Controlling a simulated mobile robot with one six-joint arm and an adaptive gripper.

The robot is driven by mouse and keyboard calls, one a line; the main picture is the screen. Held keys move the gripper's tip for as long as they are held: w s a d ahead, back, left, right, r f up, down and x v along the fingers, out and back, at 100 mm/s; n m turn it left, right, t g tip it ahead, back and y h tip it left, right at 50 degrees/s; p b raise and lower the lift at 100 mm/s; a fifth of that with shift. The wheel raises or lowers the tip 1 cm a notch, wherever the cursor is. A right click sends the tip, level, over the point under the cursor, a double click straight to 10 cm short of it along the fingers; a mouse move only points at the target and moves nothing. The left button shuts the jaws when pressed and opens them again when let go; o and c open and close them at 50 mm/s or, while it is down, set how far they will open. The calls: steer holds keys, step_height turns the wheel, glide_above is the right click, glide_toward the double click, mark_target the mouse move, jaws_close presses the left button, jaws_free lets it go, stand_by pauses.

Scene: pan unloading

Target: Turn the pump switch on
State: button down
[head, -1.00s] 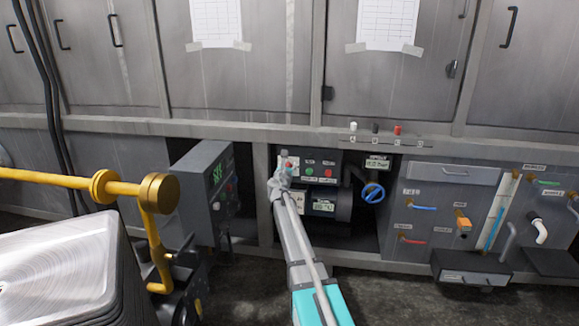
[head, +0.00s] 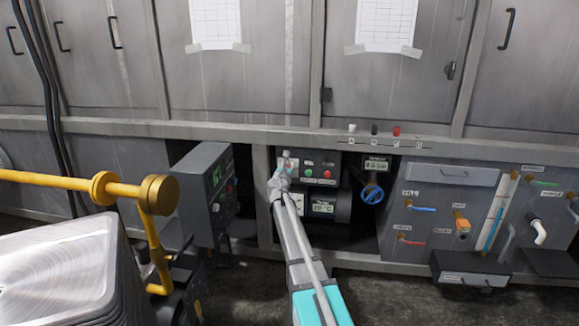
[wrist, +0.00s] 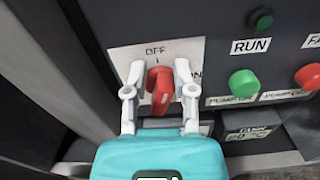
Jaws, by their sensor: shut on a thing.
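The red pump switch (wrist: 160,88) shows in the wrist view on a light plate (wrist: 125,55). OFF is printed above it, and ON is partly hidden at its right. The knob stands nearly upright beneath the OFF mark, tilted a little. My gripper (wrist: 159,85) has one finger on each side of the knob and is shut on it. In the head view my gripper (head: 281,180) is at the left edge of the dark pump panel (head: 340,160) and covers most of the switch there.
A green button (wrist: 243,83) labelled PUMP ON and a red button (wrist: 309,76) sit right of the switch. A metal post (head: 263,190) stands close at the left. A grey control box (head: 205,190) juts out further left, and a blue valve wheel (head: 372,194) is at the right.

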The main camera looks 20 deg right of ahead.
steer(key=m, duration=0.2)
steer(key=s+m, duration=0.1)
steer(key=shift+d+f+m, duration=0.2)
steer(key=shift+d+m, duration=0.05)
steer(key=shift+m, duration=0.15)
steer(key=shift+d+f+m+b, duration=0.1)
steer(key=shift+f+m+b, duration=0.2)
steer(key=shift+m, duration=1.85)
steer(key=shift+f+m+b, duration=0.25)
steer(key=shift+m+b, duration=0.05)
steer(key=shift+m, duration=1.8)
steer(key=shift+d+f+m+b, duration=0.1)
steer(key=shift+f+m+b, duration=0.2)
steer(key=shift+m, duration=1.85)
steer(key=shift+w, duration=0.15)
steer(key=c, duration=0.6)
jaws_free()
steer(key=shift+w, duration=0.1)
steer(key=shift+c, duration=0.2)
steer(key=shift+s+d, duration=0.1)
steer(key=shift+s, duration=0.1)
